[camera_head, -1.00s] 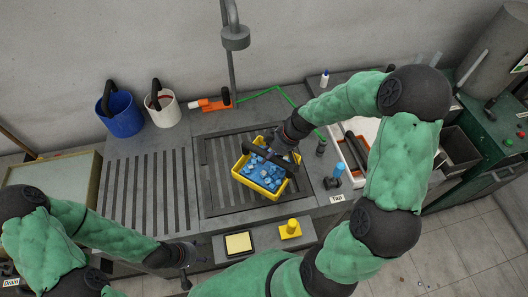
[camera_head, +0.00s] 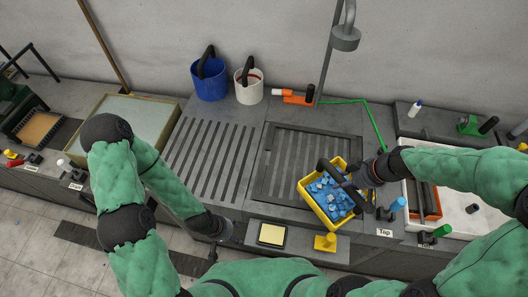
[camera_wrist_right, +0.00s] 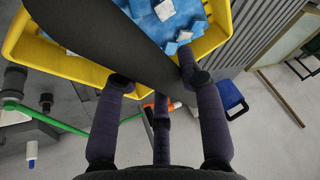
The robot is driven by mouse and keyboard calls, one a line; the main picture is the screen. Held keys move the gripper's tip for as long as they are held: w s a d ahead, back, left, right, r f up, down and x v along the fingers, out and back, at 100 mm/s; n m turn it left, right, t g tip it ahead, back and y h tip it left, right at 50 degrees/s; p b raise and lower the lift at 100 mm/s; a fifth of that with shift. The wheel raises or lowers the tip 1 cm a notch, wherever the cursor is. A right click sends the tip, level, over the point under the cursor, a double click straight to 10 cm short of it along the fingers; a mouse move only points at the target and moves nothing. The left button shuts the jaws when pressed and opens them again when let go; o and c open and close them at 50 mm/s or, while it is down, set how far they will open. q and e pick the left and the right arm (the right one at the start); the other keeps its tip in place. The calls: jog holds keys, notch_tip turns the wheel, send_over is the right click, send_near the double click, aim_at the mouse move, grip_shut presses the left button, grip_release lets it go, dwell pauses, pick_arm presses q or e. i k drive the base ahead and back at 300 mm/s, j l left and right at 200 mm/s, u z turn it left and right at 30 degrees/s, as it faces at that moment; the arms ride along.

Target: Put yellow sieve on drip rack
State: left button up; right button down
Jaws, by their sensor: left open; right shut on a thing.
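The yellow sieve (camera_head: 343,221) holds several blue and white tile pieces and has a dark handle across it. It appears over the front right part of the dark sink grate; its height is hard to tell. My right gripper (camera_head: 358,180) is shut on the handle. In the right wrist view, my right gripper's fingers (camera_wrist_right: 160,78) straddle the dark handle (camera_wrist_right: 100,35) beside the yellow rim (camera_wrist_right: 60,60). The slatted drip rack (camera_head: 207,158) lies left of the grate and looks empty. My left gripper (camera_head: 228,236) is open and empty near the counter's front edge.
A blue bucket (camera_head: 210,82) and a white bucket (camera_head: 249,88) stand behind the rack. A tap column (camera_head: 330,60) rises behind the grate. A yellow sponge in a tray (camera_head: 272,234) and a yellow item (camera_head: 325,242) sit in front.

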aim_at(210, 168)
jog(key=k, duration=1.4)
